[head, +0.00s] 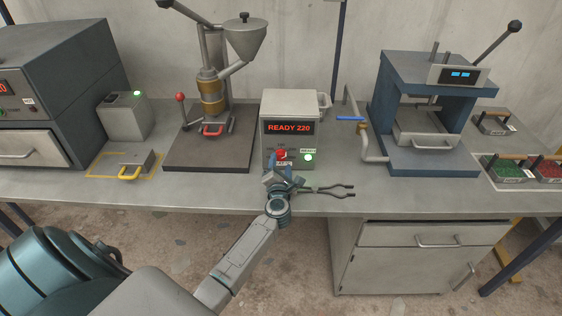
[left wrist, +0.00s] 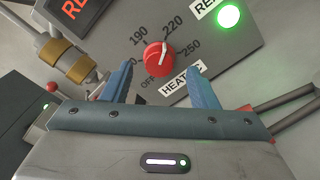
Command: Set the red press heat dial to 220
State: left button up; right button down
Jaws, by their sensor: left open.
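The red dial (head: 281,155) is on the front of a pale control box (head: 290,103), whose display (head: 289,128) reads READY 220. In the left wrist view the round red dial (left wrist: 158,57) has a white mark pointing up-right toward the 220 label. OFF, 190 and 250 labels surround it. My left gripper (head: 280,174) is in front of the box. In the left wrist view my open left gripper (left wrist: 162,76) has one blue finger on each side of the dial, with visible gaps. My right gripper is not in view.
A green lamp (head: 308,157) glows beside the dial. Dark tongs (head: 328,190) lie on the bench right of my gripper. A blue press (head: 430,110) stands to the right, and a hopper machine (head: 213,90) to the left. The bench front is mostly clear.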

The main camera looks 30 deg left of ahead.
pick_arm(q)
jog(key=b+v, duration=0.1)
jog(key=v, duration=0.6)
jog(key=shift+s+d, duration=0.15)
jog(key=shift+s, duration=0.05)
jog(key=shift+s+d, duration=0.15)
jog(key=shift+s, duration=0.05)
jog(key=shift+r, duration=0.1)
